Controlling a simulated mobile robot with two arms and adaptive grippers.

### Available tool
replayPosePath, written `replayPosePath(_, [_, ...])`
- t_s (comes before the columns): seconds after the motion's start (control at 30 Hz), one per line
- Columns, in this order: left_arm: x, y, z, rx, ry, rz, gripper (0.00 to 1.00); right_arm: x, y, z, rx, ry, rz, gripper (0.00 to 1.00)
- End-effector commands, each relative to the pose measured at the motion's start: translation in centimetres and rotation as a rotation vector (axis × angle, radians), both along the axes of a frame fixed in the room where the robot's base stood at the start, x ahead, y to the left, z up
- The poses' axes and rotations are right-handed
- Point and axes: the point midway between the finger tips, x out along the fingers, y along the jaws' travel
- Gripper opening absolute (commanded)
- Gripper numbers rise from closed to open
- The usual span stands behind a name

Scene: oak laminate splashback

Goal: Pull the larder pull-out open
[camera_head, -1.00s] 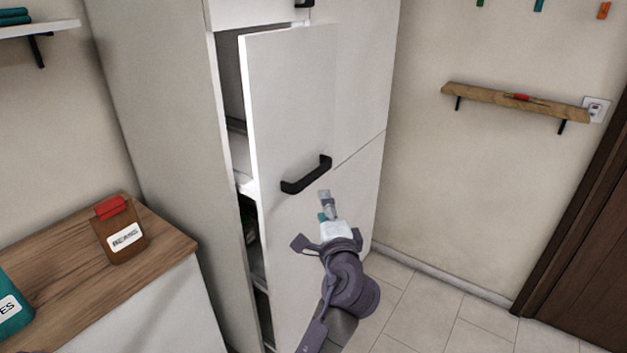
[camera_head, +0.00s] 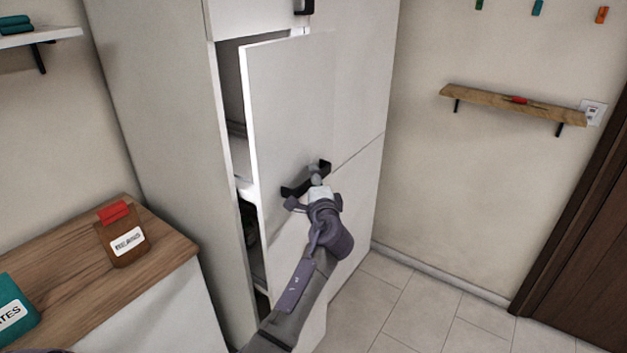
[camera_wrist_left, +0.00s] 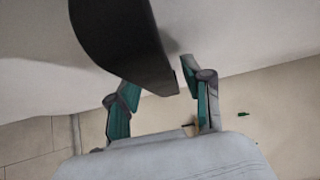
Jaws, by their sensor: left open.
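The larder pull-out is a tall white front (camera_head: 290,110) standing partly out of the white cabinet, with a dark gap along its left side. Its black bar handle (camera_head: 294,190) is on the front, partly hidden behind my left gripper (camera_head: 319,178). In the left wrist view the dark handle (camera_wrist_left: 125,45) reaches down between the two teal-padded fingers of the open left gripper (camera_wrist_left: 160,100). I cannot tell whether either finger touches it. My right gripper is not in view.
A wooden counter (camera_head: 160,250) with a brown labelled pouch (camera_head: 121,236) and a teal pouch (camera_head: 14,308) is at the left. A wall shelf (camera_head: 500,105) and a dark door (camera_head: 590,230) are at the right. The tiled floor (camera_head: 430,310) is clear at the lower right.

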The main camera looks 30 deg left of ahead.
Motion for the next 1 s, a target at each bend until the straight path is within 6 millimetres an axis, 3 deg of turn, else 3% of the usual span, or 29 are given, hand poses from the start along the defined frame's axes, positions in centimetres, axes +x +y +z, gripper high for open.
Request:
replayPosePath(0.17, [0.00,0.00,-0.01,0.000,0.000,0.000,0.50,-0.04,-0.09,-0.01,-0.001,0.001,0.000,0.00])
replayPosePath(0.5, [-0.02,-0.03,-0.02,0.000,0.000,0.000,0.00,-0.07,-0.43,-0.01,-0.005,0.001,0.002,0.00])
replayPosePath(1.0, [-0.03,-0.06,-0.13,-0.001,0.002,-0.001,0.00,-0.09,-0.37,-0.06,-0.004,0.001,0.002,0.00])
